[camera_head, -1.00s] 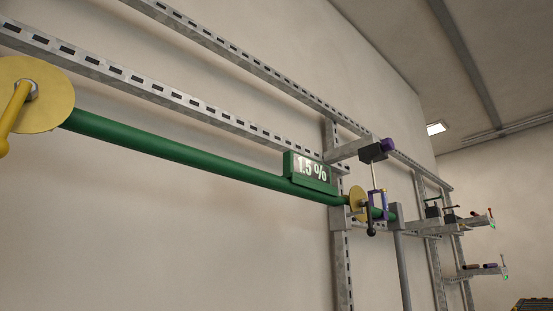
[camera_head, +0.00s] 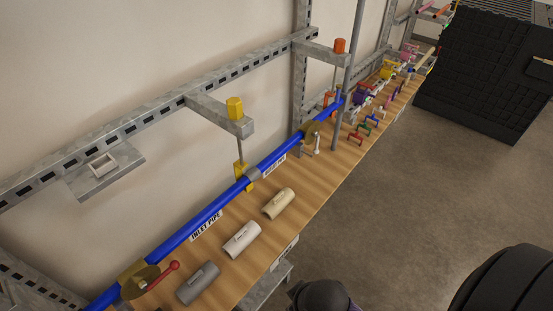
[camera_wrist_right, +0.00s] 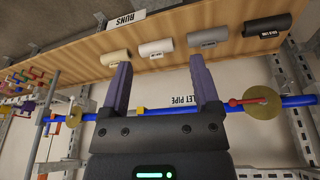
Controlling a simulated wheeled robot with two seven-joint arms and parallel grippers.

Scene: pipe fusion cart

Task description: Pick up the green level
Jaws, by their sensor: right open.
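No green level shows in the current head or right wrist view. My right gripper (camera_wrist_right: 162,78) is open in the right wrist view, its two purple-grey fingers spread with nothing between them. The blue inlet pipe (camera_wrist_right: 224,107) and the bench with pipe sleeves lie beyond its fingers. My left gripper is not in view.
A wooden bench (camera_head: 225,265) runs along the wall, with grey (camera_head: 198,283), white (camera_head: 242,240) and cream (camera_head: 279,203) sleeves on it. The blue inlet pipe (camera_head: 205,218) runs above its wall side. Several coloured clamps sit farther along. Open floor (camera_head: 380,230) lies right.

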